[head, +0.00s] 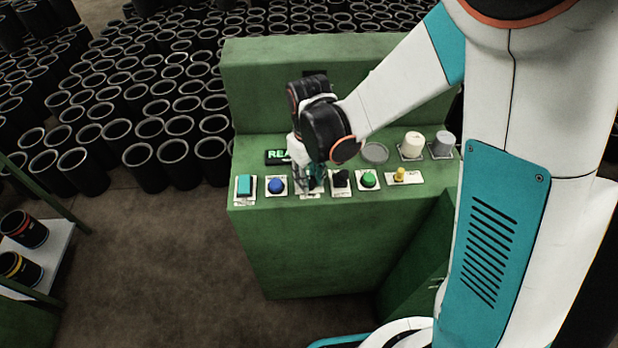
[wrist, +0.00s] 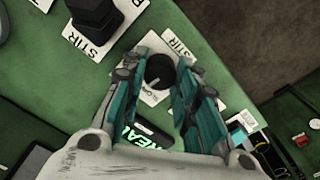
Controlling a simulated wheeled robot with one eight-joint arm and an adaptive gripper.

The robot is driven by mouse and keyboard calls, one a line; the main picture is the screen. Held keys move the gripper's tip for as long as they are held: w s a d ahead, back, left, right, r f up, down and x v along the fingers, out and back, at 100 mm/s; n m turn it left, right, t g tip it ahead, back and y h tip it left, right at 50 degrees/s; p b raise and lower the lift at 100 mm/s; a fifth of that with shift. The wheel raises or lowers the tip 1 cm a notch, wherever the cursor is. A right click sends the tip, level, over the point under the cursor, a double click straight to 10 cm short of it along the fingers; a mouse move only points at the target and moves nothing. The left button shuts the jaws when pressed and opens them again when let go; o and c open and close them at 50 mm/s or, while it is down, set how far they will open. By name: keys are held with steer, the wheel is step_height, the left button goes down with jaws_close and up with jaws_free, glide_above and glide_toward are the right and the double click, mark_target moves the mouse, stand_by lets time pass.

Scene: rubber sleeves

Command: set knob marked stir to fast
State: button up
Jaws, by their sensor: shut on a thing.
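My gripper (head: 312,184) reaches down onto the control row of the green console (head: 330,240). In the wrist view, its teal fingers (wrist: 161,84) are shut on a round black knob (wrist: 160,69), one on each side. The knob sits on a white plate (wrist: 180,46) whose lettering appears to read STIR. A pale mark shows on the knob's near side, too small to read. A second black control (head: 341,178) stands just to the right; the wrist view shows a dark block (wrist: 94,12) on a plate also lettered STIR.
A teal switch (head: 245,186) and blue button (head: 276,185) are left of the gripper; a green button (head: 368,179) and yellow lever (head: 400,174) are right. A lit green display (head: 278,156) stands behind. Black sleeves (head: 150,165) crowd the floor at left.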

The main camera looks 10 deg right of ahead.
steer(key=m+b, duration=0.1)
steer(key=m, duration=0.3)
steer(key=shift+m, duration=0.3)
stand_by(0.3)
steer(key=o, duration=1.1)
steer(key=shift+r, duration=3.8)
